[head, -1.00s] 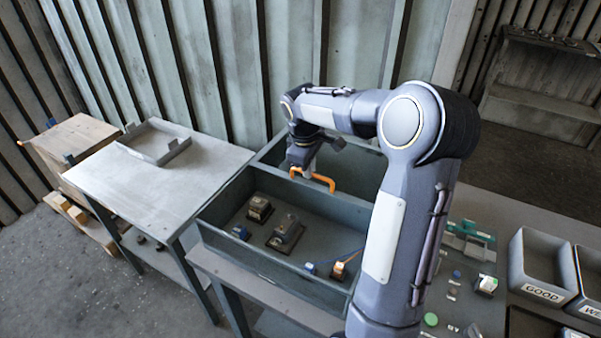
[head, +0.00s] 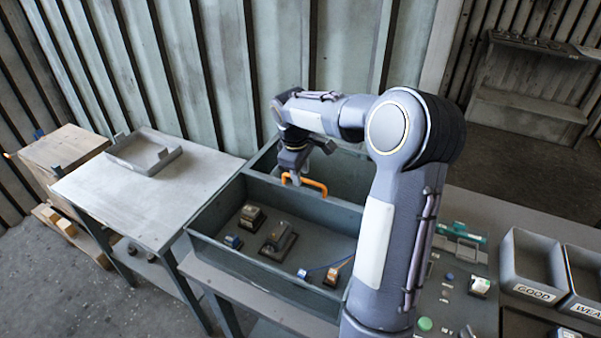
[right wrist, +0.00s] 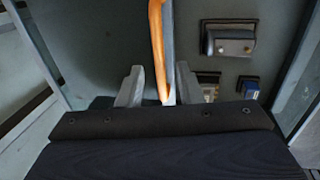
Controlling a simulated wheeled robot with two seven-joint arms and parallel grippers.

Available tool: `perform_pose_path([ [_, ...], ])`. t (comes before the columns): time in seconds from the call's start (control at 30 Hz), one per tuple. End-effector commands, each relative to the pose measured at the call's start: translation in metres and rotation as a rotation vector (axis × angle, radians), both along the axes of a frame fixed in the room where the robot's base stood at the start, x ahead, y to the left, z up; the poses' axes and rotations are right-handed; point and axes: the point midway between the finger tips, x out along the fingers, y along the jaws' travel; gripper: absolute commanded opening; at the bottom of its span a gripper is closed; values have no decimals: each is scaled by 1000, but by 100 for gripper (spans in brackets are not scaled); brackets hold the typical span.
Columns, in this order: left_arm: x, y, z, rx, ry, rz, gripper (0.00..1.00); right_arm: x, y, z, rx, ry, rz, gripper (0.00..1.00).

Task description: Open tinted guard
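A grey blower housing (head: 225,252) stands on the bench as an open-topped box. An orange handle (head: 312,183) sits on the wall between its front and back parts. A tinted guard cannot be told apart clearly from that wall. My right gripper (head: 291,180) is at the handle's left end, pointing down. In the right wrist view, its two fingers (right wrist: 158,88) are apart, with the orange handle (right wrist: 157,45) running between them; a gap shows beside the handle, and contact cannot be told. My left gripper is not in view.
Several small parts, including a dark block (head: 278,240), lie on the housing floor. A side table (head: 120,195) with a grey tray (head: 145,165) stands left. A bin marked GOOD (head: 530,292) is at the right. My right arm hides part of the bench.

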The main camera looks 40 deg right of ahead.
Motion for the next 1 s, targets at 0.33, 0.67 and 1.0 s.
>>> perform_pose_path([
  [0.33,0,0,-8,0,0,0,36,-3,10,55,0,-4,1,33],
  [0.67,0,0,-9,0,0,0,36,-5,13,71,0,-1,1,33],
  [1.0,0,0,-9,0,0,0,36,-5,13,70,0,-1,0,33],
])
